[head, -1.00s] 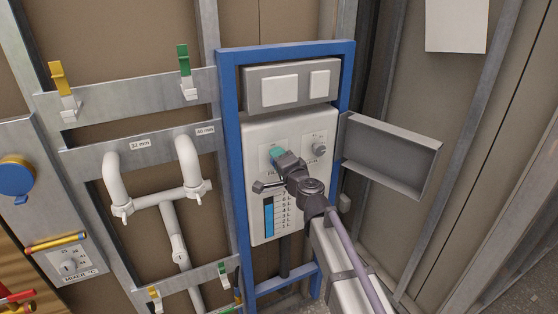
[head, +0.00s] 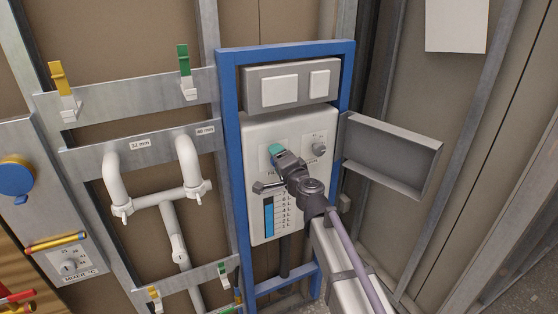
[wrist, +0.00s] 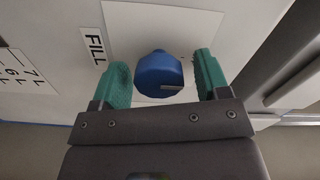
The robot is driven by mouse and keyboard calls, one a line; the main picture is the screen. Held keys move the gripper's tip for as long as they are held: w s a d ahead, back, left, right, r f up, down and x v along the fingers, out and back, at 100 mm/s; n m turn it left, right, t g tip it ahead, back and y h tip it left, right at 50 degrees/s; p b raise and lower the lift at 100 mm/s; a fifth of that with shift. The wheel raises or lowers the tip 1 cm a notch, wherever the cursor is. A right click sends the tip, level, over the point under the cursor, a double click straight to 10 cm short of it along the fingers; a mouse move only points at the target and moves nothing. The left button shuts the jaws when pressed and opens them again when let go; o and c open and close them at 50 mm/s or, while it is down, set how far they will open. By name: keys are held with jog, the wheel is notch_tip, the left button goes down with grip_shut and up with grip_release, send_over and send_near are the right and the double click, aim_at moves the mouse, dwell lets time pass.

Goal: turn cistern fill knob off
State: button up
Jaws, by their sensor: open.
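The blue fill knob (wrist: 158,74) sits on a white plate beside the word FILL in the wrist view. A pale pointer mark shows on its lower right side. My gripper (wrist: 161,66) is open, with one teal finger on each side of the knob. A gap shows between the knob and each finger; I see no contact. In the head view my gripper (head: 277,151) is at the upper left of the white cistern panel (head: 296,123) and hides the knob.
A grey knob (head: 319,149) is just right of my gripper. A blue level gauge (head: 269,216) is below. The blue frame (head: 231,160) surrounds the panel, and an open grey door (head: 393,157) stands out at the right. White pipes (head: 188,165) are on the left.

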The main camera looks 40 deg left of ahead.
jog(key=v, duration=1)
jog(key=shift+s+d, duration=0.15)
jog(key=shift+d, duration=0.2)
jog(key=s+d+f+n+g+h, duration=0.1)
jog(key=s+d+f+n+g, duration=0.1)
jog(key=s+f+n+g, duration=0.4)
jog(key=d+f+n+g+h, duration=0.2)
jog(key=d+f+h, duration=0.15)
jog(key=d, duration=0.25)
jog(key=d+f+m+h, duration=0.2)
jog(key=d+h, duration=0.1)
jog(key=d, duration=1.2)
jog(key=d+f+m+h, duration=0.2)
jog(key=d+f+h, duration=0.1)
jog(key=d, duration=1.2)
jog(key=w+d+f+m+h, duration=0.1)
jog(key=d+h, duration=0.4)
jog(key=d, duration=1)
jog(key=shift+f+m, duration=0.4)
jog(key=shift+f, duration=0.25)
jog(key=shift+w+h, duration=0.15)
jog(key=shift+h, duration=0.1)
